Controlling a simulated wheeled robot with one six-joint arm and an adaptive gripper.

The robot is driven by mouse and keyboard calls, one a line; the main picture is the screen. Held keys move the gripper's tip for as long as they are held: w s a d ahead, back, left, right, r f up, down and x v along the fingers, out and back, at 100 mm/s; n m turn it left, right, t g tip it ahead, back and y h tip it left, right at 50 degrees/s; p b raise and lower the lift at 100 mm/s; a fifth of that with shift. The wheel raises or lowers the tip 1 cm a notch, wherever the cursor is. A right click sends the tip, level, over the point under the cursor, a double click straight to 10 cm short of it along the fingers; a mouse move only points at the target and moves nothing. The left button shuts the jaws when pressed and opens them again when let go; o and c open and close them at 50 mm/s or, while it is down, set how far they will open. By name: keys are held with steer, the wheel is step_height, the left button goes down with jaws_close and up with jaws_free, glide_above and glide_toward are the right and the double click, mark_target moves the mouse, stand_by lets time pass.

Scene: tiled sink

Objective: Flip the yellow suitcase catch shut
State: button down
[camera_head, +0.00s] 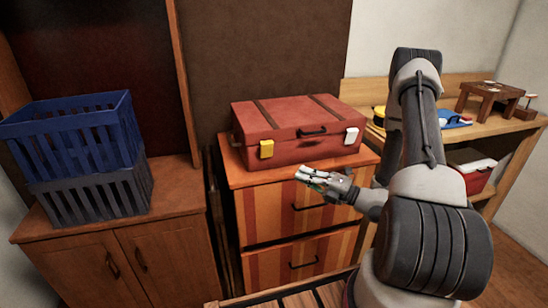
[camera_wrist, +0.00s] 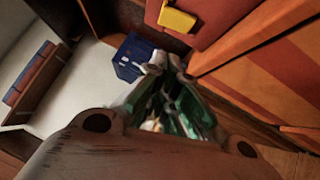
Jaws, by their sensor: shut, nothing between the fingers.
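The red suitcase (camera_head: 290,130) lies on top of the orange striped drawer cabinet, its front facing me. The yellow catch (camera_head: 266,149) is at the left of its front, and a white catch (camera_head: 351,136) is at the right, with a dark handle (camera_head: 312,132) between them. In the wrist view the yellow catch (camera_wrist: 177,20) shows at the top on the suitcase's red front. My gripper (camera_head: 303,178) is shut and empty, in front of the cabinet, lower than the yellow catch and to its right. It also shows in the wrist view (camera_wrist: 165,62), apart from the catch.
A blue crate (camera_head: 70,125) stacked on a grey crate (camera_head: 95,195) stands on the wooden cabinet at left. A wooden bench (camera_head: 500,128) with a small table and other items is at right, behind my arm. Free air lies before the suitcase.

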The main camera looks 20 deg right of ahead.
mark_target(267, 150)
steer(key=shift+a, duration=0.1)
stand_by(0.3)
steer(key=shift+w+d+r+x, duration=0.1)
steer(key=shift+w+d+x, duration=0.2)
steer(key=shift+x, duration=1.85)
steer(key=shift+w+d+r+x, duration=0.1)
steer(key=shift+w+d+x, duration=0.25)
steer(key=shift+x, duration=1.8)
steer(key=shift+w+d+r+x, duration=0.1)
steer(key=shift+w+d+x, duration=0.2)
steer(key=shift+x, duration=1.85)
steer(key=shift+s, duration=0.1)
